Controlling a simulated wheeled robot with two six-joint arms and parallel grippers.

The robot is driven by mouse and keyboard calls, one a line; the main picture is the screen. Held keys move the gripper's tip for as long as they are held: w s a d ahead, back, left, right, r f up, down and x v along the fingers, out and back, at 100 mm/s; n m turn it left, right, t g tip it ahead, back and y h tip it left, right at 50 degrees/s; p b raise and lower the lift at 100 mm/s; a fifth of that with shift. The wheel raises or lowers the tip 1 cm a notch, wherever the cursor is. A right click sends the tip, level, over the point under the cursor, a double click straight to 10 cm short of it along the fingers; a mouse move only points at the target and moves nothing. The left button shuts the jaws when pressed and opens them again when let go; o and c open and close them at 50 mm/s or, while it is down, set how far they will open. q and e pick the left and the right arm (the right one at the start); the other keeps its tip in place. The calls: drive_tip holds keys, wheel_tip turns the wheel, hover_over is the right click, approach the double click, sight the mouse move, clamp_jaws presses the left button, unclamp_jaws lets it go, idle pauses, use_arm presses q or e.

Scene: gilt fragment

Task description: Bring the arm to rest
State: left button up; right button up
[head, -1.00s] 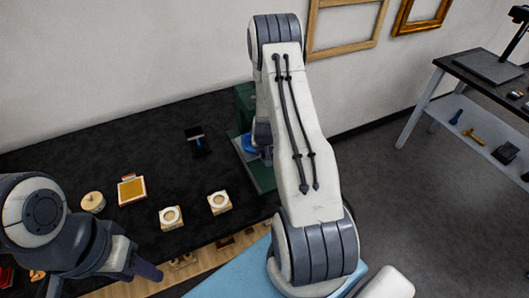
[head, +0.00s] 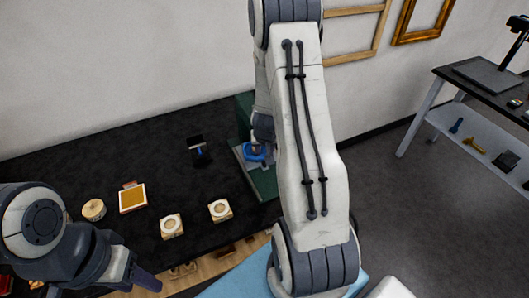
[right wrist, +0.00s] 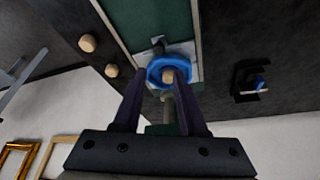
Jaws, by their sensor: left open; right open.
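My right arm rises through the middle of the head view and hides much of its own wrist. In the right wrist view my right gripper (right wrist: 158,85) is open. Its two dark fingers are apart, with a blue ring (right wrist: 185,62) around a wooden knob (right wrist: 169,77) showing beyond and between them. I cannot tell whether they touch it. The blue ring also shows in the head view (head: 255,153), beside the arm on a green board. My left gripper (head: 138,280) is low at the left of the head view, open and clear of the table items.
The black table (head: 70,165) carries a gold pad (head: 132,198), a round wooden piece (head: 94,209), two square blocks (head: 171,226) and a black holder (head: 199,151). The green board (head: 263,183) lies beside my right arm. A shelved bench (head: 475,85) stands at right.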

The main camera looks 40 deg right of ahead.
idle(0.5)
drive_tip(key=s+a+r+n+y+b, duration=0.1)
drive_tip(key=a+r+n+y, duration=0.2)
drive_tip(key=a, duration=0.9)
drive_tip(key=s+a+r+n+y+b, duration=0.1)
drive_tip(key=a+r+n+b, duration=0.2)
drive_tip(key=a, duration=0.8)
drive_tip(key=s+a+r+n+g, duration=0.2)
drive_tip(key=s+a+r+n, duration=0.2)
drive_tip(key=s+a, duration=0.4)
drive_tip(key=s+a+r+n+g+b, duration=0.1)
drive_tip(key=s+a+n, duration=0.1)
drive_tip(key=s, duration=0.4)
drive_tip(key=s+a+r+n, duration=0.1)
drive_tip(key=s+n, duration=0.1)
drive_tip(key=s, duration=0.5)
drive_tip(key=shift+s+a+r+n+g+b, duration=0.25)
drive_tip(key=shift+a+r+n+g+b, duration=0.05)
drive_tip(key=shift+a+r+g+b, duration=0.1)
